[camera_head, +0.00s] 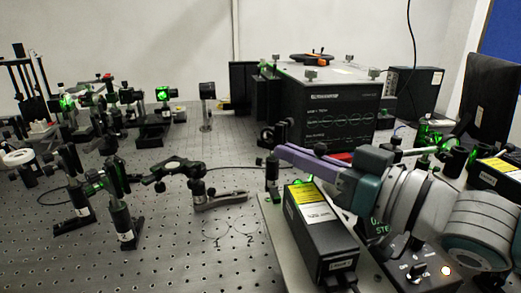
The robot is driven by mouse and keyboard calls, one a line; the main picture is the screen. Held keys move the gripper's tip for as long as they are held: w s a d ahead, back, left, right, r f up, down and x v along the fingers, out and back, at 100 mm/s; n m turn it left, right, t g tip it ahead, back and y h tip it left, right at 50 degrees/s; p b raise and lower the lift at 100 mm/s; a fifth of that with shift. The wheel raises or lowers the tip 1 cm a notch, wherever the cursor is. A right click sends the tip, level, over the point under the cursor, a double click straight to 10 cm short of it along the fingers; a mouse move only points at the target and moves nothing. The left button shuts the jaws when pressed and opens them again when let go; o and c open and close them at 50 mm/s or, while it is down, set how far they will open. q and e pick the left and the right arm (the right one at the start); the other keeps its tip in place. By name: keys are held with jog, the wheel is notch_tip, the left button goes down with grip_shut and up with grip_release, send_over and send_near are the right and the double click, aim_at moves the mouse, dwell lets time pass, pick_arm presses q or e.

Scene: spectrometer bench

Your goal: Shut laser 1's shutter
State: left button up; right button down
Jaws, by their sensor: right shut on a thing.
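A black laser box (322,228) with a yellow label stands at the front centre right. Green light glows at its far end. I cannot read which laser number it bears. A small dark post-like part (272,174) stands just beyond that end; I cannot tell whether it is the shutter. My right gripper (283,151) reaches in from the right, its purple fingers above the laser's far end. It is shut on a small dark part at its tips, mostly hidden by the fingers. My left gripper is not in view.
A large black spectrometer box (338,115) stands behind the gripper. A control box (412,265) with a lit lamp is at the front right, and another labelled laser (500,172) at the right edge. Post-mounted optics (123,215) crowd the left. The perforated table marked 1 and 2 is bare at front centre.

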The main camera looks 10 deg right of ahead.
jog(key=shift+r+p, duration=0.15)
jog(key=shift+p, duration=0.15)
jog(key=shift+a+n+g+h+p, duration=0.35)
jog(key=shift+n+p, duration=0.35)
jog(key=shift+p, duration=0.35)
jog(key=shift+f, duration=0.25)
jog(key=c, duration=1)
grip_release()
jog(key=shift+d, duration=0.1)
